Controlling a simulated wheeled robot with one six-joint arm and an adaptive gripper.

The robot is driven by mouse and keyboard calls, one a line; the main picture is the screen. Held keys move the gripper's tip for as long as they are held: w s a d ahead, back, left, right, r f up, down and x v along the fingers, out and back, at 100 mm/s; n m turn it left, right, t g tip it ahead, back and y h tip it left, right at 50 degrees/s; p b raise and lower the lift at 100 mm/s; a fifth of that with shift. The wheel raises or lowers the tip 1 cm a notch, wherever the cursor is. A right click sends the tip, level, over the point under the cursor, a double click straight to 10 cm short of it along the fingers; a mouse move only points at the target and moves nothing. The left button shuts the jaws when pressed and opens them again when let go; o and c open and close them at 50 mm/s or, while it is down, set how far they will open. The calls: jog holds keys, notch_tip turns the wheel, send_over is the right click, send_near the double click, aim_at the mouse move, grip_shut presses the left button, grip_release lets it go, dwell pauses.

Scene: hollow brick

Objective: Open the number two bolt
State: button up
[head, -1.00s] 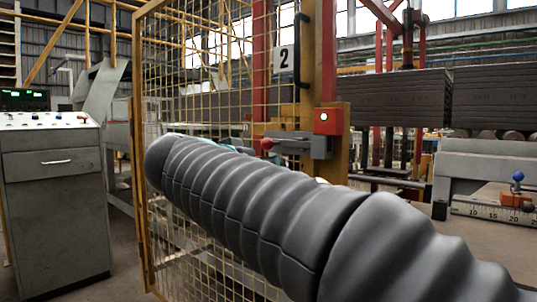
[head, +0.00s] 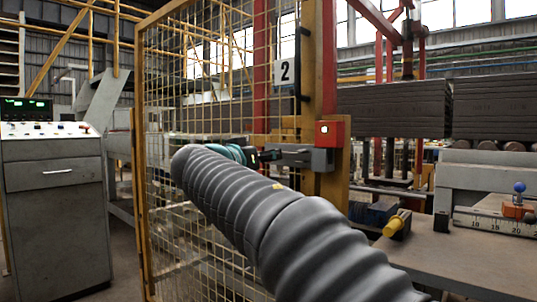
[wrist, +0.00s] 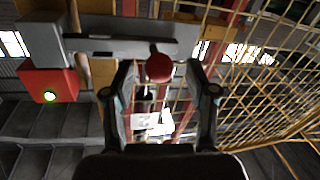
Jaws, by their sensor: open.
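The number two bolt is a grey latch (head: 310,158) on the yellow gate post, below the "2" sign (head: 285,71). In the wrist view the grey bolt bar (wrist: 130,48) runs across the top, and its red knob (wrist: 159,68) sticks out towards me. My gripper (wrist: 160,75) is open, with one finger on each side of the knob; I cannot tell whether either touches it. In the head view my gripper (head: 254,157) is at the left end of the bolt, partly behind my arm, and the knob is hidden.
The yellow mesh gate (head: 200,80) stands close beside my arm. A red box with a lit button (head: 329,132) sits at the bolt's right end. A control cabinet (head: 55,200) is at left, and a bench with a yellow knob (head: 397,222) at right.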

aim_at(288, 157)
jog(key=shift+x, duration=1.25)
grip_shut()
